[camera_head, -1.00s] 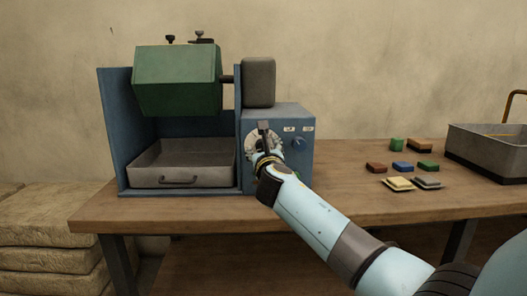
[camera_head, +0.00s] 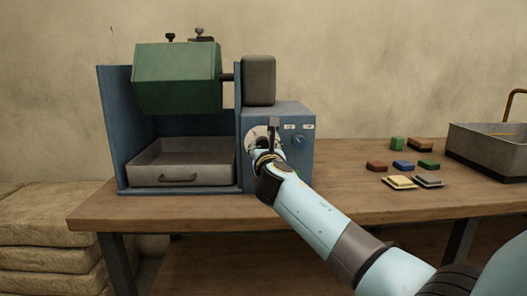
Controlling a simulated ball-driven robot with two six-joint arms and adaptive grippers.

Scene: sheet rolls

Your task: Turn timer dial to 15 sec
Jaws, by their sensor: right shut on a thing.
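The timer dial (camera_head: 255,136) is a pale round plate on the front of the blue control box (camera_head: 299,165). Much of it is hidden behind my right gripper (camera_head: 273,135), which is shut on the dial's knob. The knob and the pointer setting are covered, so I cannot read the time. A small blue knob (camera_head: 299,141) and two pale labels (camera_head: 290,127) sit to the right of the dial. My left gripper is not in view.
A green drum (camera_head: 178,80) hangs above a grey drawer tray (camera_head: 150,173) in the blue frame. Several small coloured blocks (camera_head: 403,165) lie right on the wooden table (camera_head: 345,190). A grey basin (camera_head: 485,150) stands at the far right.

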